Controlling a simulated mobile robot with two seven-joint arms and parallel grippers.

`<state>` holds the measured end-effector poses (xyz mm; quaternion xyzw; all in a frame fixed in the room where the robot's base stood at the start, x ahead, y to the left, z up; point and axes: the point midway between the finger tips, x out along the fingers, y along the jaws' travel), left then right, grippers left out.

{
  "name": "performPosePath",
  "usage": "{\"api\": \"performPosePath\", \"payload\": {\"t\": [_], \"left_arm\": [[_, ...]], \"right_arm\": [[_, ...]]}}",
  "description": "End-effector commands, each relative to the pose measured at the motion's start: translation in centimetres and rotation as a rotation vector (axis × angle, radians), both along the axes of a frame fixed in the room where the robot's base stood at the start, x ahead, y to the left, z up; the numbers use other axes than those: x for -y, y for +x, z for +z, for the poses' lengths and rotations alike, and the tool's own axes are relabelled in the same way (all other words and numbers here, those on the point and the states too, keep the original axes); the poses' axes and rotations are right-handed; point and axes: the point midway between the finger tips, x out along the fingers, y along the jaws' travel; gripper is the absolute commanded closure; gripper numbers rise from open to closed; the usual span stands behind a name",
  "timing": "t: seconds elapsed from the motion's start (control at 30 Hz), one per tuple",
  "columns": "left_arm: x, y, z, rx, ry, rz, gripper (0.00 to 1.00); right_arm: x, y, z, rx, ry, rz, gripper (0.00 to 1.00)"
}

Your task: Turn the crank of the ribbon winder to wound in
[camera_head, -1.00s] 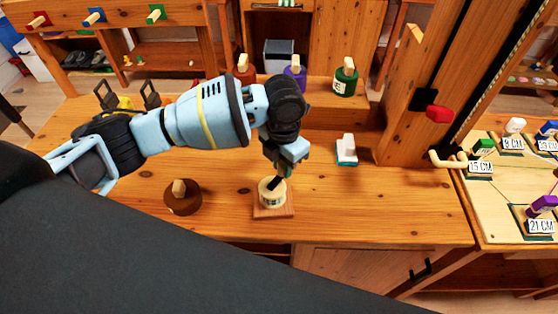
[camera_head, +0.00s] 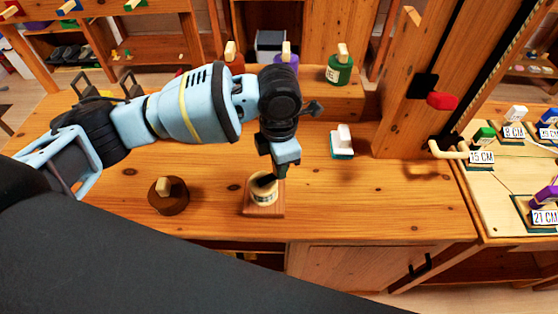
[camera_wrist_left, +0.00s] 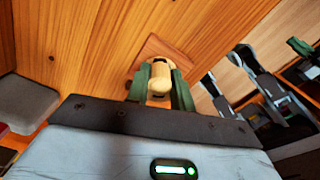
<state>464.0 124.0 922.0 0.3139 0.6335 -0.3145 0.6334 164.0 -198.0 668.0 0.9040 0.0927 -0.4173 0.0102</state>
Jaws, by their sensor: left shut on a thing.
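The ribbon winder (camera_head: 263,197) is a small cream drum on a square wooden base, near the front edge of the wooden bench. My left gripper (camera_head: 267,180) comes down over it from above and hides part of its top. In the left wrist view, my left gripper (camera_wrist_left: 160,88) has its green fingers closed on both sides of the rounded cream crank knob (camera_wrist_left: 160,86). The wooden base (camera_wrist_left: 165,47) shows behind the fingers. The crank's arm is mostly hidden, so I cannot tell its angle. My right gripper is not in view.
A dark brown round block with a peg (camera_head: 168,196) stands left of the winder. A white and teal block (camera_head: 342,142) stands to its right. Green (camera_head: 339,69) and purple (camera_head: 286,60) bottle-like pieces stand on the raised rear shelf. A wooden post (camera_head: 407,110) rises at right.

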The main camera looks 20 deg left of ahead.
Motion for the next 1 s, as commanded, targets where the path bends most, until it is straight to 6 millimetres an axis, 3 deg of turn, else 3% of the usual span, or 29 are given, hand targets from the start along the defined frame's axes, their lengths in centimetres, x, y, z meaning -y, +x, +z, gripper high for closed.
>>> {"api": "performPosePath", "payload": {"t": [0.93,0.97,1.0], "left_arm": [[-0.05,0.08,0.12,0.002,0.000,0.002,1.00],[-0.05,0.08,0.12,0.002,0.000,0.002,0.74],[-0.05,0.08,0.12,0.002,0.000,0.002,0.69]], "right_arm": [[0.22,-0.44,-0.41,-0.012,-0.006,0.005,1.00],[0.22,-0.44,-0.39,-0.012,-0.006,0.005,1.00],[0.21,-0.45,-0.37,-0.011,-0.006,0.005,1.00]]}}
